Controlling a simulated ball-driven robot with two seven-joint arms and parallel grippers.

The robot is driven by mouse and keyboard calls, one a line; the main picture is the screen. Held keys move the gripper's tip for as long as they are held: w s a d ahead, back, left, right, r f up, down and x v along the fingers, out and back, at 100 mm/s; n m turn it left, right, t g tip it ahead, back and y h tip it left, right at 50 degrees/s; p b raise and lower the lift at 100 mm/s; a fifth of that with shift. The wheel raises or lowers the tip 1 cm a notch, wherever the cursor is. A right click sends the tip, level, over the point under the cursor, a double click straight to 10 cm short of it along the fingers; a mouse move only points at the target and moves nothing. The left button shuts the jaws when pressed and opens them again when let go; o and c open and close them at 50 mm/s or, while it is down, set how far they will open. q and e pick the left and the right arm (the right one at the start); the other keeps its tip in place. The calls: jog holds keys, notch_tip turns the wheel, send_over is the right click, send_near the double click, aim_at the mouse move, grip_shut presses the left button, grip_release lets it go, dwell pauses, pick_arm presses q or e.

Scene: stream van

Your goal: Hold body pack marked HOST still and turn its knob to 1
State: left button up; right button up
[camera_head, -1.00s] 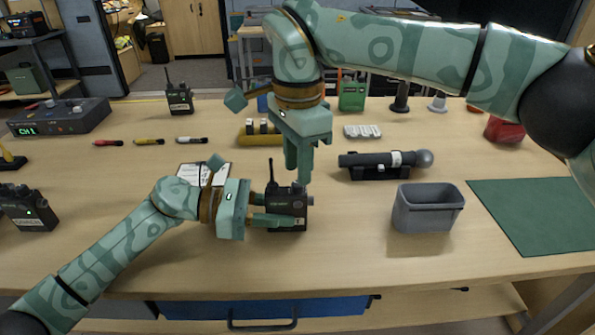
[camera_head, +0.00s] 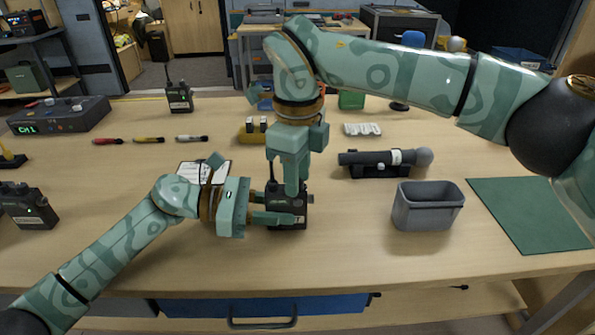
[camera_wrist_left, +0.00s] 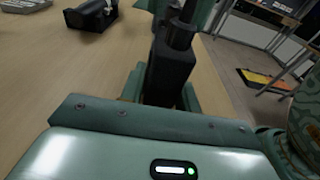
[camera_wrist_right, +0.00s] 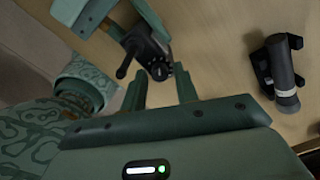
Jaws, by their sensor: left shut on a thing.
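A dark body pack (camera_head: 287,208) with a short antenna stands upright near the middle of the table. Its label is too small to read. My left gripper (camera_head: 278,213) is shut on the pack from the left; the pack also shows between its fingers in the left wrist view (camera_wrist_left: 168,72). My right gripper (camera_head: 283,188) points down just over the pack's top and hides part of it. In the right wrist view its fingers (camera_wrist_right: 161,92) are apart, with the round black knob (camera_wrist_right: 160,70) just beyond the gap. I cannot tell whether they touch it.
Other body packs stand at the far left (camera_head: 179,97) and left edge (camera_head: 30,208). A dark microphone in a cradle (camera_head: 380,163), a grey bin (camera_head: 428,208) and a green mat (camera_head: 528,213) lie to the right. A clipboard (camera_head: 190,170) lies behind my left wrist.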

jog(key=c, duration=0.6)
jog(key=shift+n, duration=1.5)
jog(key=shift+n, duration=2.8)
jog(key=shift+n, duration=1)
pick_arm(q)
jog(key=shift+f, duration=0.1)
pick_arm(e)
jog(key=o, duration=0.6)
